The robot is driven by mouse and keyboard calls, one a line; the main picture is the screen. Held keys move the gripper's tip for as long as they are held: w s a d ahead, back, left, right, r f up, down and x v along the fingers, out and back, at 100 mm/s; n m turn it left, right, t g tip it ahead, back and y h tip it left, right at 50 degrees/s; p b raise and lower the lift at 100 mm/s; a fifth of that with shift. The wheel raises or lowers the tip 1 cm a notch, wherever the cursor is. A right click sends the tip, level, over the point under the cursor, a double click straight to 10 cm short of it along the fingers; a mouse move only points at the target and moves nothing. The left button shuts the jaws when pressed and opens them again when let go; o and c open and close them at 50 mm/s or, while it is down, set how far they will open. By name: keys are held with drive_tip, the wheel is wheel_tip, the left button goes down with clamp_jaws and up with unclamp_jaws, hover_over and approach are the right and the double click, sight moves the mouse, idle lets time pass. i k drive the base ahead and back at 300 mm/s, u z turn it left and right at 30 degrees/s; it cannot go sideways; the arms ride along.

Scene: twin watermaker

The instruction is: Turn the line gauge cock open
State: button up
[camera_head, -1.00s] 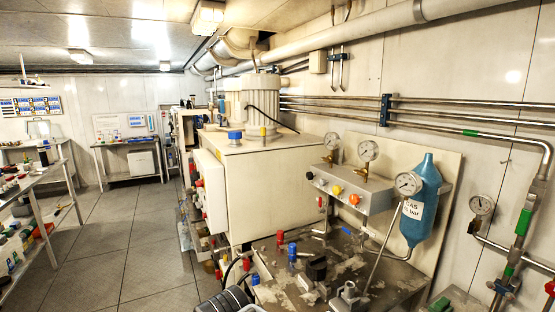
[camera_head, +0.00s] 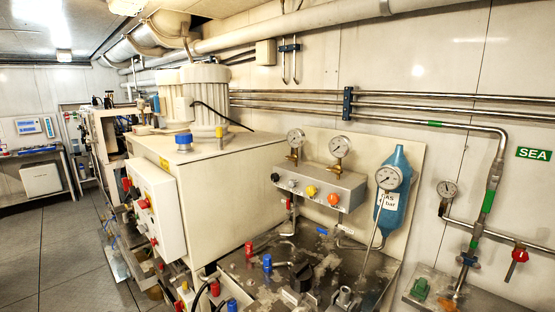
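A round gauge (camera_head: 447,189) sits on the pipework on the right wall, above a pipe that runs right. A red-handled valve (camera_head: 518,255) is on that pipe at the right. Two more gauges, the left (camera_head: 296,138) and the right (camera_head: 340,146), stand on brass fittings above a grey panel with coloured knobs. Another gauge (camera_head: 389,177) stands in front of a blue gas bottle (camera_head: 398,205). I cannot tell which fitting is the line gauge cock, or its position. My gripper is not in view.
A dark, worn bench top (camera_head: 330,262) with red and blue fittings lies in front of the panel. A green SEA sign (camera_head: 534,153) is at the right. Open floor (camera_head: 62,235) lies left.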

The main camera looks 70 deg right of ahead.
sight(291, 159)
drive_tip(key=z, duration=0.5)
drive_tip(key=i, duration=0.85)
drive_tip(key=z, duration=1.05)
drive_tip(key=i, duration=0.2)
drive_tip(key=z, duration=0.1)
